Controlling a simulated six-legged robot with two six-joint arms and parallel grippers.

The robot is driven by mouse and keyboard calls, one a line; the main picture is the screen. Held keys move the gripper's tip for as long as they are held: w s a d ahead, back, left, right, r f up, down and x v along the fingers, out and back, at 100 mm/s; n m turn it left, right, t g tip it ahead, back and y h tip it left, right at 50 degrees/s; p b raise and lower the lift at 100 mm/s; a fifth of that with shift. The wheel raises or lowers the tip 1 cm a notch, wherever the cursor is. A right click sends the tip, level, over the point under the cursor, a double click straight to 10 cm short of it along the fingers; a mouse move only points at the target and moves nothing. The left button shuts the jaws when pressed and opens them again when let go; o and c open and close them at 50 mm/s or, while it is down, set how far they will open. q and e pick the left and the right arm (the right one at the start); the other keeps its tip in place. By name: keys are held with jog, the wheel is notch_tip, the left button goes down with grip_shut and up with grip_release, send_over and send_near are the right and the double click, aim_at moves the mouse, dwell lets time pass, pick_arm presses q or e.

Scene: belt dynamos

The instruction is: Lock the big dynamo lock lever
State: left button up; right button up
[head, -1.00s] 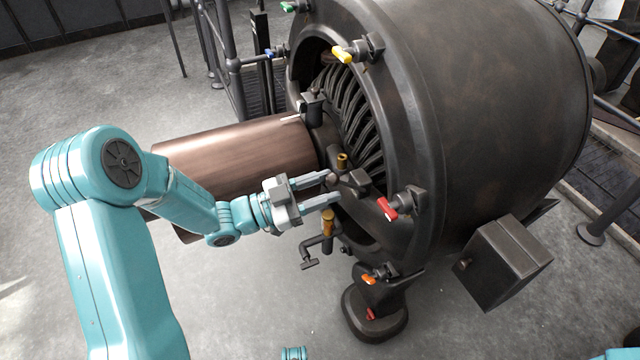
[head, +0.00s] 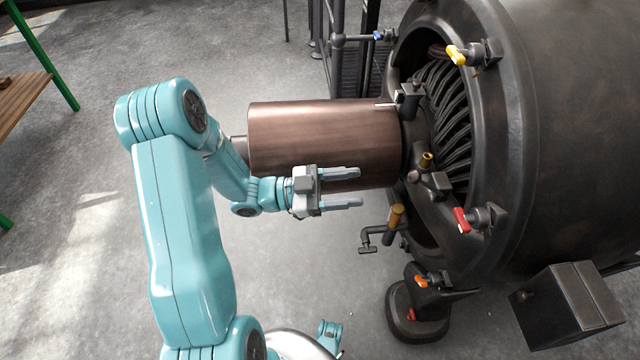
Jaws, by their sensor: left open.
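The big dynamo (head: 560,140) is a dark metal drum at the right, open at its left end with coiled windings (head: 445,110) inside. Levers around its rim have a yellow handle (head: 456,55), a red handle (head: 462,220), an orange handle (head: 421,281) and a blue handle (head: 378,36). A pale lever (head: 387,105) sits on a block above the shaft. I cannot tell which is the lock lever. My left gripper (head: 360,188) is open and empty, in front of the copper-brown cylinder's (head: 320,135) lower edge, left of the hub. My right gripper is not in view.
A crank-shaped pipe (head: 370,240) with a brass collar (head: 395,216) juts out below the hub. A dark box (head: 568,305) is at the lower right. Railings (head: 335,50) stand behind. A wooden bench (head: 20,95) is at far left. The floor between is clear.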

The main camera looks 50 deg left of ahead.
pick_arm(q)
jog(key=v, duration=0.5)
jog(key=shift+s+a+f+p, duration=0.1)
jog(key=shift+s+a+p, duration=0.15)
jog(key=shift+s+p, duration=0.1)
jog(key=shift+w, duration=0.1)
